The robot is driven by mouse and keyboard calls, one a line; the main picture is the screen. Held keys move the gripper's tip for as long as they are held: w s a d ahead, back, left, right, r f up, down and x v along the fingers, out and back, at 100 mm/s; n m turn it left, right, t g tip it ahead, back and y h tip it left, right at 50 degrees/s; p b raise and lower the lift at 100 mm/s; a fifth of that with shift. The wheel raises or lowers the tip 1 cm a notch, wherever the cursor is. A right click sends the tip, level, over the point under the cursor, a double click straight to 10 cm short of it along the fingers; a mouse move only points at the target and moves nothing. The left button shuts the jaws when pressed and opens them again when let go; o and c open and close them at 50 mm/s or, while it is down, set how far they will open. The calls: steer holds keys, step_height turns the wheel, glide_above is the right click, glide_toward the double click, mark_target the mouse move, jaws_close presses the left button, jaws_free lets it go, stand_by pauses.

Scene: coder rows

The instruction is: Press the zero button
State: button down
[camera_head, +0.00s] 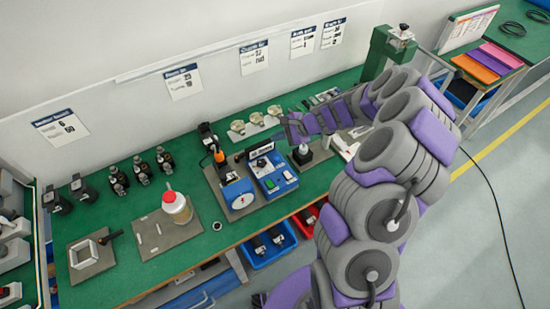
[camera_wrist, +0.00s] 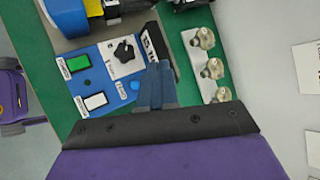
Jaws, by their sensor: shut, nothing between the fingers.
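A blue control box (camera_head: 272,172) stands on the green bench, and it also fills the left middle of the wrist view (camera_wrist: 112,92). It has a green button (camera_wrist: 79,63), a white button (camera_wrist: 95,101), a black knob (camera_wrist: 124,50) and a dark display panel. The button labels are too small to read, so I cannot tell which is zero. My gripper (camera_wrist: 156,68) is shut and empty. In the wrist view its fingers overlap the box's display side, beside the knob. In the head view my gripper (camera_head: 288,130) is behind and right of the box; contact is unclear.
A dial instrument (camera_head: 238,194) adjoins the box on the left. Several pale round parts on a strip (camera_head: 255,122) lie behind. A black-based post (camera_head: 303,155) is close on the right. A jar (camera_head: 177,207) stands farther left. Blue and red bins hang below the bench edge.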

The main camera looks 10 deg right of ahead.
steer(key=shift+d, duration=0.15)
steer(key=b, duration=0.6)
glide_above(279, 161)
step_height(279, 161, down, 8)
steer(key=shift+r, duration=0.1)
steer(key=shift+d+f, duration=0.1)
steer(key=shift+f, duration=0.3)
steer(key=shift+f, duration=0.2)
stand_by(1.4)
steer(key=shift+f, duration=0.2)
